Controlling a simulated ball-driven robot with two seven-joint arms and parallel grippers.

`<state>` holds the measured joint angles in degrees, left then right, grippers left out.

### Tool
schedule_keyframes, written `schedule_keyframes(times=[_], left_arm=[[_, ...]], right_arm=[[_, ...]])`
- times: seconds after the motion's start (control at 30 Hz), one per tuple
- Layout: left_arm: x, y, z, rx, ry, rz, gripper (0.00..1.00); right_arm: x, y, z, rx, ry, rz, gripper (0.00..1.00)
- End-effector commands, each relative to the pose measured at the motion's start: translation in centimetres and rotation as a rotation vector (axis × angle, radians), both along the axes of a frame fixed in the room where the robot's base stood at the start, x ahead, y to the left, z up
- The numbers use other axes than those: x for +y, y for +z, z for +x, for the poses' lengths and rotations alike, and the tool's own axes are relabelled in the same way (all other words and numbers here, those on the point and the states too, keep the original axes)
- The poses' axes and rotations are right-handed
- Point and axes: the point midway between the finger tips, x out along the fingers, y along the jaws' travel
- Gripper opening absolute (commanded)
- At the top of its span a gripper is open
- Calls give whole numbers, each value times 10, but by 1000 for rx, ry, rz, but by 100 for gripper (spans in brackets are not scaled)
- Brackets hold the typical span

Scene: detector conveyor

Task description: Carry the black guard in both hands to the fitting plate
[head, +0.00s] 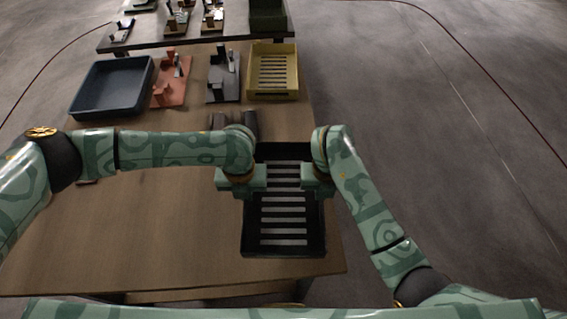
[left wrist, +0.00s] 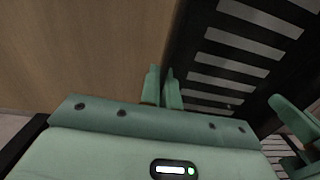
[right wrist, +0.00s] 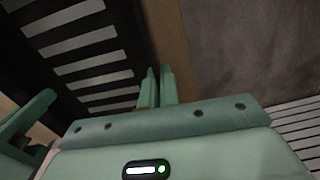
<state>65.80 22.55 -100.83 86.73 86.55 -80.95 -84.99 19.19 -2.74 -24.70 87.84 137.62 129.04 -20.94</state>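The black guard (head: 284,250), a shallow slotted tray, is in front of me near the right edge of the table. My left gripper (head: 243,182) is at its left wall and my right gripper (head: 316,182) at its right wall. In the left wrist view the fingers are close together on the wall of the guard (left wrist: 205,62). In the right wrist view the fingers are likewise closed on the opposite wall of the guard (right wrist: 88,62). I cannot tell whether the guard rests on the table or hangs just above it. Which plate is the fitting plate is unclear.
At the table's (head: 150,235) far end are a dark blue bin (head: 112,112), a red plate (head: 172,92) with fixtures, a dark grey plate (head: 222,92) with fixtures and a yellow slotted tray (head: 273,95). Dark cylindrical objects lie behind my left wrist. The table's left front is clear.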

Motion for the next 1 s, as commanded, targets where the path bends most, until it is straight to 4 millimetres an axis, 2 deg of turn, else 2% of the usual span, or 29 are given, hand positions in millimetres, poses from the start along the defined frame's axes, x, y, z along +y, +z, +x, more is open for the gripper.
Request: schedule_keyframes(times=[0.37,0.57,1.0], left_arm=[[1,6,2,-1,1,2,0],[2,28,7,-3,0,2,0],[2,93,19,-4,1,3,0]], right_arm=[[-2,6,3,-4,-2,-4,0],[-2,29,8,-7,-3,-5,0],[-2,94,20,-8,-3,-5,0]])
